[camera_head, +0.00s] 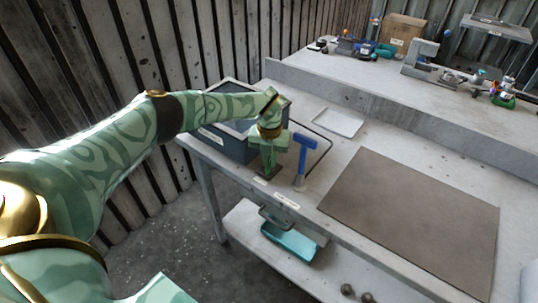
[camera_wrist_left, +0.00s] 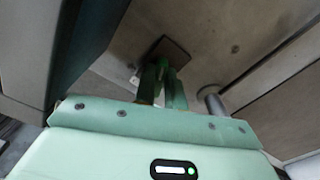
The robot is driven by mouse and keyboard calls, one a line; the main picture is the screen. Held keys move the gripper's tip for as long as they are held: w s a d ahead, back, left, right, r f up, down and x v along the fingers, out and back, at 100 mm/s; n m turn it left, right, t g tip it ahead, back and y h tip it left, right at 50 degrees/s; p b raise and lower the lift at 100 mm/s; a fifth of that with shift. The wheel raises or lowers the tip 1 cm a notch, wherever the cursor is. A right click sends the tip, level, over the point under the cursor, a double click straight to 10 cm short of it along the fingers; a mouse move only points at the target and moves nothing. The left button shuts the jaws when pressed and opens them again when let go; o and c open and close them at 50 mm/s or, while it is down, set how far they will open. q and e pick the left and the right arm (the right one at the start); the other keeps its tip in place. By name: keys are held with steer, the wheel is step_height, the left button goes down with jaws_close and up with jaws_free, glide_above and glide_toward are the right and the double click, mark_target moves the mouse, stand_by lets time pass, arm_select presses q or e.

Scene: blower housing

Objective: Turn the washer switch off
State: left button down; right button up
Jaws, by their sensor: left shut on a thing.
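The washer switch sits at a small dark square plate (camera_wrist_left: 176,50) on the bench top near its front left edge; the plate also shows in the head view (camera_head: 263,179). My left gripper (camera_head: 267,170) points down over the plate, its green fingers (camera_wrist_left: 166,70) shut on the switch. The fingers hide the switch itself, so its on or off position cannot be told. My right gripper is not in view.
A dark open bin (camera_head: 232,146) is close behind and left. A brown mat (camera_head: 415,215) lies to the right. A white tray (camera_head: 338,122) lies farther back.

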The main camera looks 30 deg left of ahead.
mark_target(269, 161)
arm_select(q)
steer(key=shift+r+n+p, duration=0.15)
steer(key=shift+n+p, duration=0.15)
steer(key=shift+n, duration=0.2)
steer(key=c, duration=1.5)
jaws_free()
steer(key=shift+o, duration=0.2)
step_height(269, 161, up, 16)
steer(key=p, duration=0.3)
